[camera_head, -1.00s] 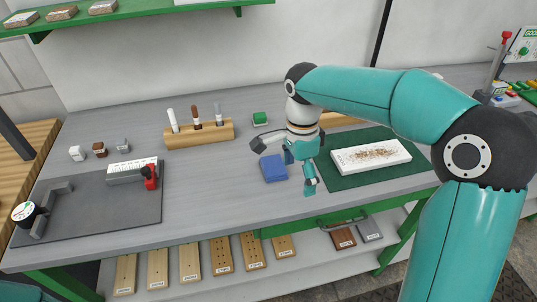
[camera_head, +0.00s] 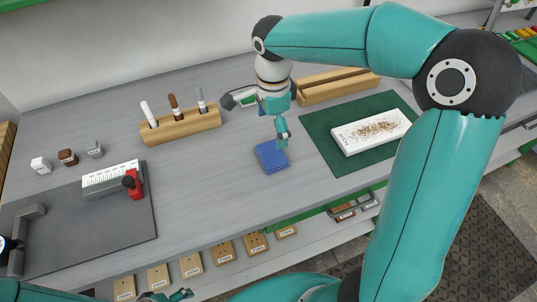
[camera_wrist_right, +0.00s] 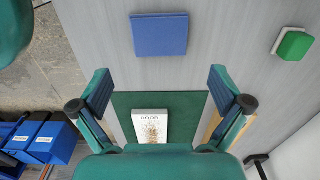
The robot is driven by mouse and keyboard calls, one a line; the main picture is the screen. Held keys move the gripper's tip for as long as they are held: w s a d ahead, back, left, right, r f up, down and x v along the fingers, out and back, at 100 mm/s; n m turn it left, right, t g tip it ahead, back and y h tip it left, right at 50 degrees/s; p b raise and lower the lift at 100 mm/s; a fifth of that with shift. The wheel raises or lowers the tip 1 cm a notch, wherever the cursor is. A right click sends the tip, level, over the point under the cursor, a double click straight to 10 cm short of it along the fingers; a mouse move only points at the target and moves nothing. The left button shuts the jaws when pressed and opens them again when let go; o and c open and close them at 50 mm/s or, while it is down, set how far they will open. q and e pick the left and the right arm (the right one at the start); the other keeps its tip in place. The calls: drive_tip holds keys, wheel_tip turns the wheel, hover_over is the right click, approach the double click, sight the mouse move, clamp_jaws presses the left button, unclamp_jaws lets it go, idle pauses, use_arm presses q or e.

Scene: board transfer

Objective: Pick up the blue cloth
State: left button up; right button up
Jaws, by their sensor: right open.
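The blue cloth (camera_head: 270,157) lies folded into a flat square on the grey table, left of the green mat. In the right wrist view the cloth (camera_wrist_right: 159,35) is fully visible, beyond the fingertips and centred between them. My right gripper (camera_head: 268,112) is above and just behind the cloth in the head view, with one finger close to its far edge. Its two fingers (camera_wrist_right: 160,88) are spread wide with nothing between them. My left gripper (camera_head: 168,296) shows only partly at the bottom edge, and its opening cannot be made out.
A white board with brown specks (camera_head: 372,131) lies on the green mat (camera_head: 340,168). A wooden marker holder (camera_head: 182,126) stands at the left back, and a slotted wooden block (camera_head: 335,88) at the back. A green block (camera_wrist_right: 293,43) sits nearby.

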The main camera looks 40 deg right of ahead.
hover_over(271, 153)
wheel_tip(271, 153, down, 4)
drive_tip(key=shift+s+d+f, duration=0.1)
drive_tip(key=shift+s+f, duration=0.05)
drive_tip(key=shift+f+p, duration=0.75)
drive_tip(key=shift+f, duration=1.85)
drive_tip(key=c, duration=0.7)
drive_tip(key=shift+r, duration=0.1)
wheel_tip(271, 153, up, 20)
drive_tip(key=shift+b, duration=0.4)
